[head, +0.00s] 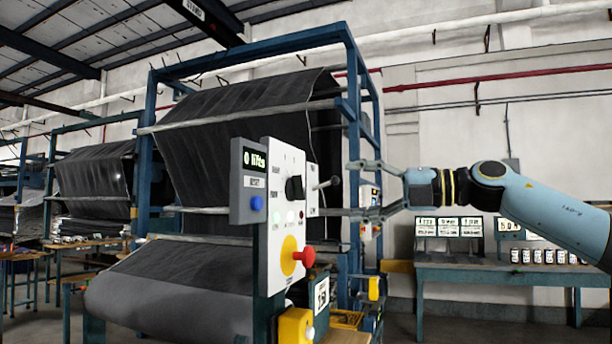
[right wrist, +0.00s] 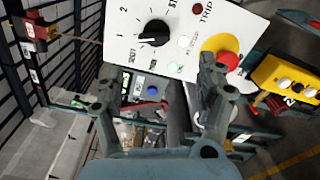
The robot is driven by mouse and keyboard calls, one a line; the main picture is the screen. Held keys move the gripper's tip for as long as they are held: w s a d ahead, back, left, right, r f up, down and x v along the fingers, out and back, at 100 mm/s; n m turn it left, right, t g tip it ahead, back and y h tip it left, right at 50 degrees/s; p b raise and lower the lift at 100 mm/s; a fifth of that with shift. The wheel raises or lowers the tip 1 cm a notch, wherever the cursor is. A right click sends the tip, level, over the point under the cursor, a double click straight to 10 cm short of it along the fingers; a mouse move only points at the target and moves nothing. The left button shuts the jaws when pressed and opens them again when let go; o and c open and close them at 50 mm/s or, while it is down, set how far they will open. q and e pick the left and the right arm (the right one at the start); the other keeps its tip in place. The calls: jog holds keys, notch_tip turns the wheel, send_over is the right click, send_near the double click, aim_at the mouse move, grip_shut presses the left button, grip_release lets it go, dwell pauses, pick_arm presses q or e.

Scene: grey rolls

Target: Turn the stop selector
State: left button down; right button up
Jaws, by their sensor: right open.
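A white control panel (head: 286,222) stands in front of the roll frame. On its face is a black selector knob (head: 294,188), which also shows at the top of the right wrist view (right wrist: 154,33) with a white pointer mark and numbers around it. Below it in the head view is a red mushroom button (head: 305,256) on a yellow disc (head: 289,255). My right gripper (head: 352,190) is open and empty, right of the panel and apart from the knob. Its two spread fingers (right wrist: 158,78) lie below the knob in the right wrist view. My left gripper is out of view.
A grey box (head: 247,180) with a green display and blue button adjoins the panel's left. A small lever (head: 325,184) juts from its right side. A yellow box (head: 295,324) sits below. A bench (head: 500,274) with cards stands behind right.

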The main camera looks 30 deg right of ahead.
aim_at(304, 188)
jog(key=p+x, duration=0.1)
jog(key=x, duration=0.2)
jog(key=p+x, duration=0.2)
jog(key=x, duration=0.2)
jog(key=r+p+x, duration=0.1)
jog(key=p+x, duration=0.1)
jog(key=x, duration=0.2)
jog(key=shift+c, duration=0.3)
jog(key=c, duration=1.1)
